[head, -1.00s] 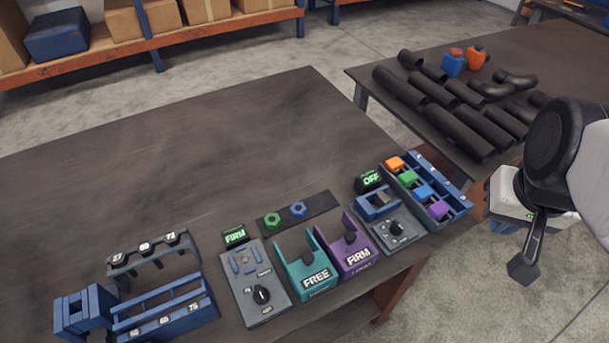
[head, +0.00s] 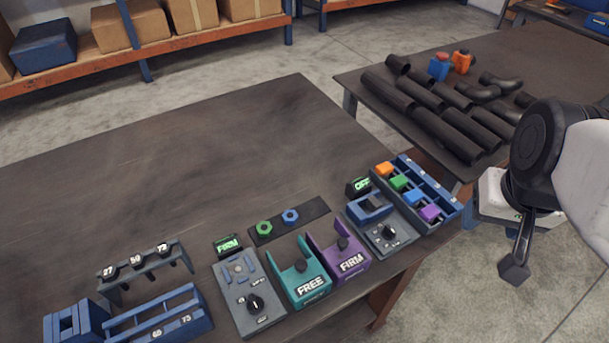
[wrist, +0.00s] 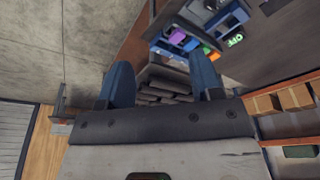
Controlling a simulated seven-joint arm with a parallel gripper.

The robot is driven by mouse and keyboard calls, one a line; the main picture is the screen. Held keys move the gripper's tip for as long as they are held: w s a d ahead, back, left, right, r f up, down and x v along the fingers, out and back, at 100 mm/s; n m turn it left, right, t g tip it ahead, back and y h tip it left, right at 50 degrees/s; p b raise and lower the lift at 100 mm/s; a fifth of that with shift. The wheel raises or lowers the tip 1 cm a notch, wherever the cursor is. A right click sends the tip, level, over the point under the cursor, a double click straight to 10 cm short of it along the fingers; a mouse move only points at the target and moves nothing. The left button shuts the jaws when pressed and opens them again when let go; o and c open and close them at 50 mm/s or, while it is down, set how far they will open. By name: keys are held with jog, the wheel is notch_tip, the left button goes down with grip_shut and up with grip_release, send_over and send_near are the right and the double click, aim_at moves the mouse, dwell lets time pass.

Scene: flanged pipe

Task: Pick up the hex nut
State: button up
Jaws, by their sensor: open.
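Two small ring-like nuts lie on a dark strip on the near table in the head view: a green nut (head: 265,228) on the left and a blue nut (head: 290,216) on the right. They look six-sided, but are small in the picture. My gripper (head: 514,271) hangs off the table's right side in the head view, well away from both nuts. In the wrist view my gripper (wrist: 162,80) has its two blue fingers wide apart with nothing between them. I cannot make out either nut in the wrist view.
A teal FREE holder (head: 300,277) and a purple FIRM holder (head: 340,250) stand just in front of the strip (head: 315,207). A dial box (head: 248,290) and a blue bin of colored blocks (head: 440,190) flank them. Black pipes (head: 455,135) lie on the other table. The near table's back is clear.

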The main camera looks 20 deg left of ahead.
jog(key=shift+o, duration=0.5)
jog(key=shift+w+a, duration=0.1)
jog(key=w+a+f+n+g, duration=0.1)
jog(key=w+a+f+n, duration=0.15)
jog(key=w+a, duration=0.35)
jog(key=w+a+f+n, duration=0.2)
jog(key=w+a+f, duration=0.15)
jog(key=a, duration=0.45)
jog(key=a+f+n, duration=0.1)
jog(key=a+f, duration=0.2)
jog(key=a, duration=0.3)
jog(key=w+a+f+n+g, duration=0.1)
jog(key=a+f+n, duration=0.1)
jog(key=a+f, duration=0.2)
jog(key=a+f+n, duration=0.1)
jog(key=a+f, duration=0.2)
jog(key=a, duration=0.6)
jog(key=shift+w+a+f+n+g, duration=0.2)
jog(key=shift+a+f+n+g, duration=0.1)
jog(key=shift+a, duration=0.1)
jog(key=shift+s+a+f, duration=0.1)
jog(key=shift+a+f, duration=0.15)
jog(key=shift+a, duration=0.15)
